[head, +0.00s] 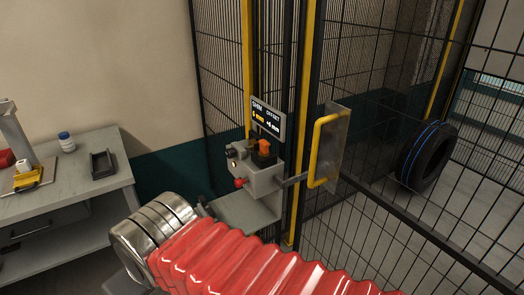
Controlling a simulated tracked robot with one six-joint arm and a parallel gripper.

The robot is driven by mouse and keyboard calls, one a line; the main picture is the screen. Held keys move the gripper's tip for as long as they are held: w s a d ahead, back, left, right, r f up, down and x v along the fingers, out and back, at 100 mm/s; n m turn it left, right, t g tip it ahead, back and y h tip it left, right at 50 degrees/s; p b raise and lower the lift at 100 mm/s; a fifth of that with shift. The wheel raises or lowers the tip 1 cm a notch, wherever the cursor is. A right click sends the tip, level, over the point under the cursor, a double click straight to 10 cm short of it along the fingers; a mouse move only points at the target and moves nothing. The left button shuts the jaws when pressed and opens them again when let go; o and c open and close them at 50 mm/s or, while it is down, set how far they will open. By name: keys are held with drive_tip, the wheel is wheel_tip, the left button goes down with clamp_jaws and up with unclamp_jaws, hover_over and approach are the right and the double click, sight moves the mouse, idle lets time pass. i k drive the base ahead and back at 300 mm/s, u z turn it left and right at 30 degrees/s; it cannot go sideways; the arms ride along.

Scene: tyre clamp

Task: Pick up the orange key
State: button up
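An orange piece (263,146), which looks like the orange key, stands upright in a black fitting on top of a grey control box (260,177) by the cage post. It is small in the picture, and its exact shape is hard to tell. My gripper does not show in the head view. My arm, with a red ribbed sleeve and shiny metal rings, crosses the bottom of the view, below and in front of the box.
A display (268,116) stands above the box. A yellow handle (323,150) stands to its right on the mesh cage. A grey shelf (243,212) lies below. A bench (90,195) with small items is at left; a tyre (424,157) is behind the mesh.

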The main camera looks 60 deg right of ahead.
sight(264, 152)
drive_tip(key=z, duration=0.05)
drive_tip(key=i, duration=1)
drive_tip(key=u, duration=0.05)
